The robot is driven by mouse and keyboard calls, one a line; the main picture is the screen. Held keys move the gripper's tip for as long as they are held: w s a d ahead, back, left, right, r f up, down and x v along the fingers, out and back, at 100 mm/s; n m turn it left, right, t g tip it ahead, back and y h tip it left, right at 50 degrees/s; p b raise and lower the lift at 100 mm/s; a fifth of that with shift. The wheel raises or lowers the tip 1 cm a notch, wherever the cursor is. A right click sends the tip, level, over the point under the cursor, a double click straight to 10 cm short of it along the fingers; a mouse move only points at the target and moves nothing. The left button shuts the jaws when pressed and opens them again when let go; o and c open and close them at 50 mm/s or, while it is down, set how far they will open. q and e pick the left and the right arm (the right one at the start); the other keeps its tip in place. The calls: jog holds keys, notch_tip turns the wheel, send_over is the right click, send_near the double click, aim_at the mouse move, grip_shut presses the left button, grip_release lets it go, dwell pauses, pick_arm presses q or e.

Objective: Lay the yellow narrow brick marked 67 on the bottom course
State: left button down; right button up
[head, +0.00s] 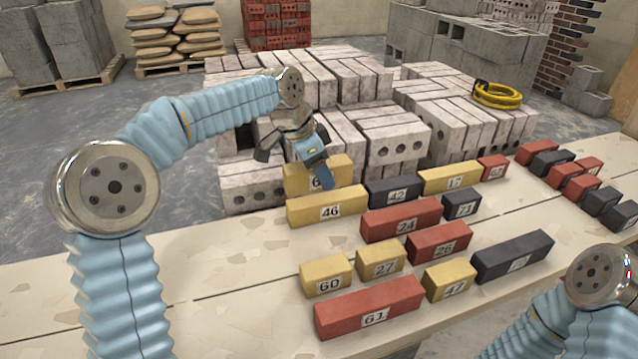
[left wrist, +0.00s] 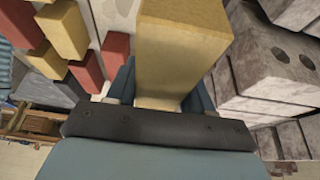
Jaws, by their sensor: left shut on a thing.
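My left gripper (head: 298,162) is shut on a yellow brick (head: 335,171), at the far side of the table. The number on its label starts with 6; a finger hides the rest. In the left wrist view the held yellow brick (left wrist: 182,40) juts out from between the fingers. In the head view it shows just behind and above the yellow brick 46 (head: 350,207); I cannot tell whether they touch. Brick 46 begins a row with a dark brick 42 (head: 394,191), a longer yellow brick (head: 450,179) and a small red brick (head: 493,167). My right gripper is out of view.
Nearer on the table (head: 235,270) lie loose bricks, among them red 24 (head: 400,219), yellow 60 (head: 326,276) and red 61 (head: 368,307). More red and dark bricks lie at the right. Stacked pale blocks (head: 395,140) stand close behind the table. The table's left part is clear.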

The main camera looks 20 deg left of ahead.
aim_at(299, 162)
pick_arm(q)
jog(key=shift+w+a+f, duration=0.25)
jog(key=shift+w+f, duration=0.45)
jog(key=shift+f, duration=0.1)
jog(key=shift+w+f+b, duration=0.2)
jog(key=shift+f+b, duration=0.3)
jog(key=shift+f, duration=1.25)
jog(key=shift+f, duration=0.1)
jog(key=shift+c, duration=2.2)
grip_release()
jog(key=shift+f, duration=0.1)
jog(key=v, duration=1.2)
jog(key=shift+s+a+p, duration=0.1)
jog(key=shift+a+p, duration=0.05)
jog(key=shift+p, duration=0.25)
